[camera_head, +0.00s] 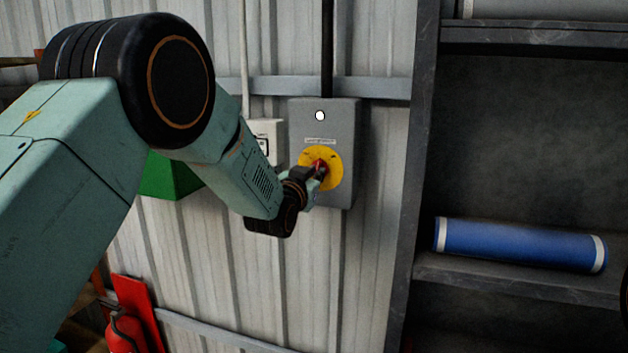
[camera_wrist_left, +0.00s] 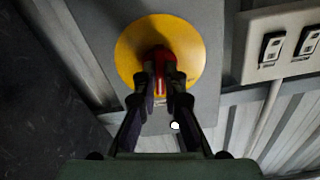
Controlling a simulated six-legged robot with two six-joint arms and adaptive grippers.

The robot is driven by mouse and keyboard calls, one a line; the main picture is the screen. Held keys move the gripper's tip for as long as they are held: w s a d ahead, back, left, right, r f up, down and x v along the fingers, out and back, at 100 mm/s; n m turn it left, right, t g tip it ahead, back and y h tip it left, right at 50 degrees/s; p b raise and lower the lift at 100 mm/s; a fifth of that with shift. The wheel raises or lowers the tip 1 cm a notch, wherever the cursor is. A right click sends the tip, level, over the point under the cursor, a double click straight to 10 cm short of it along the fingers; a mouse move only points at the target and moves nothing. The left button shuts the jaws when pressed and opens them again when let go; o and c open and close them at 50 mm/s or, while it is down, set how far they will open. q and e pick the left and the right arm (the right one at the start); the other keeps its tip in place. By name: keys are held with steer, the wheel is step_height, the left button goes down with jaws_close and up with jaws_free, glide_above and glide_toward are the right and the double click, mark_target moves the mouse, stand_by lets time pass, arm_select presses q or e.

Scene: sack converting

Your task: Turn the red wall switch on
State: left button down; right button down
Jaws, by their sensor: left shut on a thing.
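The red wall switch (camera_head: 319,165) is a red handle on a round yellow plate (camera_head: 334,174), fixed to a grey box (camera_head: 343,122) on the corrugated wall. A small white lamp (camera_head: 320,115) sits on the box above the plate. My left gripper (camera_head: 318,174) is at the switch, its fingers in front of the handle. In the left wrist view, the left gripper (camera_wrist_left: 160,82) has its two fingers on either side of the red handle (camera_wrist_left: 158,58), shut on it. The fingers hide part of the handle. My right gripper is not in view.
A white switch box (camera_head: 268,135) is left of the grey box, with a green box (camera_head: 172,178) beyond. A dark shelf with a blue roll (camera_head: 520,245) stands at the right. A red fire extinguisher (camera_head: 124,332) stands low at the left.

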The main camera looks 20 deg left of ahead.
arm_select(q)
steer(key=m+b, duration=0.1)
steer(key=m, duration=0.5)
steer(key=shift+f+b, duration=0.15)
steer(key=shift+b, duration=0.25)
steer(key=shift+m, duration=0.4)
steer(key=c, duration=1.4)
jaws_free()
steer(key=shift+a, duration=0.1)
steer(key=shift+c, duration=0.2)
steer(key=s, duration=1.2)
steer(key=shift+a, duration=0.15)
